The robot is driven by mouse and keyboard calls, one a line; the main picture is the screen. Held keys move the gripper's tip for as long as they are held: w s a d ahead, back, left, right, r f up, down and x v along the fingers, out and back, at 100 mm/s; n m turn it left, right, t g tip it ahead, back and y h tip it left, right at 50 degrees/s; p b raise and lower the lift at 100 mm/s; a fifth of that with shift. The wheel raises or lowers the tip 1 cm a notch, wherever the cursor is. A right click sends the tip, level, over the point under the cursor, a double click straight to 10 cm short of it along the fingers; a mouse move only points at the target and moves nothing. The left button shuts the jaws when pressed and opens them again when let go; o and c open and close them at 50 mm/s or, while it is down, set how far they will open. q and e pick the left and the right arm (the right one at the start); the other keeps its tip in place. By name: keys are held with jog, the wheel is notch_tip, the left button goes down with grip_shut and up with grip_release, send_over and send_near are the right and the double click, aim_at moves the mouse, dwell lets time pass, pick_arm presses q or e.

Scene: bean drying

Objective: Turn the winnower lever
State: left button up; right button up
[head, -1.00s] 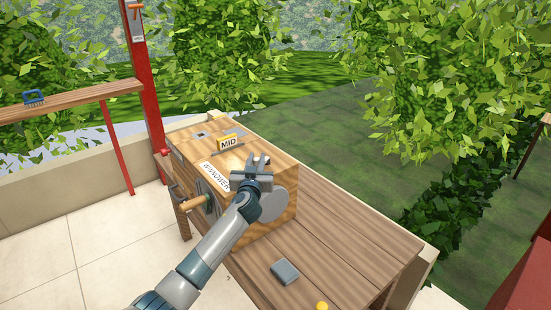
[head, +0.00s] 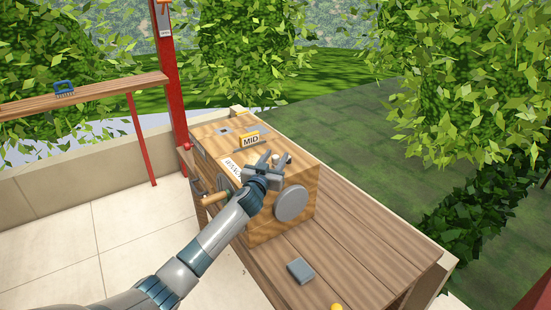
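A wooden crank handle (head: 214,199) sticks out of the near left side. My forearm hides part of the front. My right gripper is out of view.
The bench (head: 370,243) is mostly bare right of the winnower, with a grey block (head: 300,271) and a yellow object (head: 337,307) near its front edge. A red post (head: 168,80) and a shelf with a blue brush (head: 64,89) stand left.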

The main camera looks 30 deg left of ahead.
pick_arm(q)
jog(key=shift+s, duration=0.15)
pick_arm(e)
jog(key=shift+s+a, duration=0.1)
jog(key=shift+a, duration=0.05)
